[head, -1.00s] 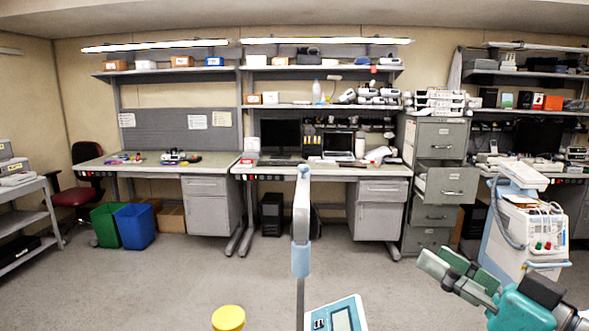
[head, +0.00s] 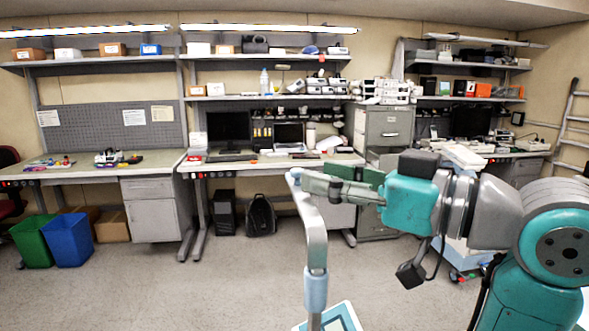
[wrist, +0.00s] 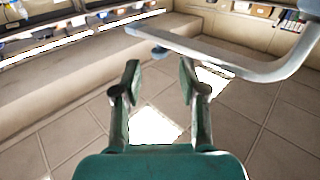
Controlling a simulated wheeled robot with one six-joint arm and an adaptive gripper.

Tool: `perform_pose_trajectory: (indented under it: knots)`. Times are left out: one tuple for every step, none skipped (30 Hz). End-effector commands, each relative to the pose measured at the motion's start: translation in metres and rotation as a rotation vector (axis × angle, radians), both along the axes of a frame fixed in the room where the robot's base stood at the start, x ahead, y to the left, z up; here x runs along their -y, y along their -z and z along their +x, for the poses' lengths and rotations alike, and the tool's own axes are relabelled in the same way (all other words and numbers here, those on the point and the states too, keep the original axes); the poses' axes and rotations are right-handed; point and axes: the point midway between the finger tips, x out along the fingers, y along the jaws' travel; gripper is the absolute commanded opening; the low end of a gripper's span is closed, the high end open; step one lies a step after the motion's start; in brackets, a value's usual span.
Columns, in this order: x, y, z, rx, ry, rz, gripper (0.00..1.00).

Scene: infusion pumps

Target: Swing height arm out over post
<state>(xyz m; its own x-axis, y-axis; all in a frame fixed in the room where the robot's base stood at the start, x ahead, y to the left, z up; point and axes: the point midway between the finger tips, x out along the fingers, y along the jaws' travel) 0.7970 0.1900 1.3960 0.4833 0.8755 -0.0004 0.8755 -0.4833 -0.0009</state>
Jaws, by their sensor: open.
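The height arm (head: 310,222) is a grey curved bar on top of an upright post (head: 315,318) with a light blue collar (head: 315,290). It bends up and to the left in the head view, ending in a small tip (head: 292,175). A scale (head: 335,316) with white and blue casing shows at the bottom edge beside the post. My teal gripper (head: 305,180) reaches in from the right, its fingers at the height arm's upper end. In the wrist view, my gripper (wrist: 158,75) is open and empty. The height arm (wrist: 215,62) crosses just beyond the fingertips; contact cannot be told.
Workbenches (head: 270,165) and a grey filing cabinet (head: 385,128) line the far wall. Green (head: 34,240) and blue (head: 67,240) bins stand at the left. A pump cart (head: 462,258) is partly hidden behind my arm. The floor left of the post is open.

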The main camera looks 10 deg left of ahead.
Motion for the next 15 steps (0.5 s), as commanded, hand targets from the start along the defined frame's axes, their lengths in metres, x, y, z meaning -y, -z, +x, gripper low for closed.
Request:
perform_pose_trajectory:
  knots:
    - [-0.009,0.000,0.004,-0.001,-0.003,0.000,0.42]
    - [-0.014,0.000,0.006,0.000,-0.004,0.000,0.42]
    - [-0.019,0.000,0.010,-0.001,-0.003,0.000,0.42]
    - [-0.024,0.000,0.012,-0.001,-0.003,0.000,0.42]
    - [-0.027,0.000,0.014,-0.001,-0.003,0.000,0.42]
    - [-0.031,0.000,0.017,0.000,-0.001,0.000,0.42]
    - [-0.034,0.000,0.018,0.000,-0.002,0.000,0.42]
    - [-0.037,0.000,0.020,0.000,-0.002,0.000,0.42]
    - [-0.040,0.000,0.022,0.000,-0.001,0.000,0.42]
    - [-0.041,0.000,0.023,0.000,0.000,0.000,0.42]
    - [-0.043,0.000,0.024,0.000,0.000,0.001,0.42]
    - [-0.045,0.000,0.025,0.001,0.001,0.000,0.42]
    - [-0.046,0.000,0.025,0.001,0.000,0.000,0.42]
    - [-0.046,0.000,0.025,0.001,0.000,0.000,0.42]
    - [-0.047,0.000,0.026,0.001,0.000,0.000,0.42]
